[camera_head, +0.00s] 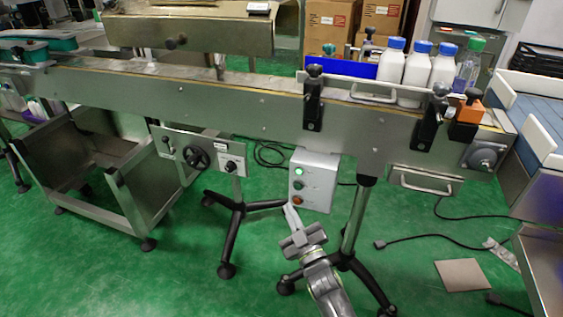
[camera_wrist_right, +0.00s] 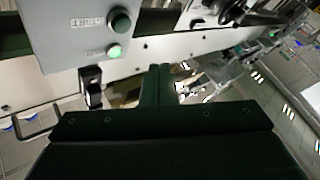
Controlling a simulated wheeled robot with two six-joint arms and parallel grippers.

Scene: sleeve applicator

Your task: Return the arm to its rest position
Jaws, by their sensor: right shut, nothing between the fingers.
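My right gripper (camera_head: 291,214) is in the lower middle of the head view, its arm coming up from the bottom edge. Its fingers are shut with nothing between them. The fingertips are just below and left of a grey control box (camera_head: 316,177) with a lit green button at top, a darker button and an orange one; whether they touch the box cannot be told. My left gripper is in neither view.
A steel conveyor (camera_head: 215,95) spans the head view. White bottles with blue caps (camera_head: 417,68) and a green-capped bottle (camera_head: 469,62) stand at its right end. Tripod legs (camera_head: 238,225) stand around my right arm. Cables and a flat tan piece (camera_head: 462,275) lie on the green floor.

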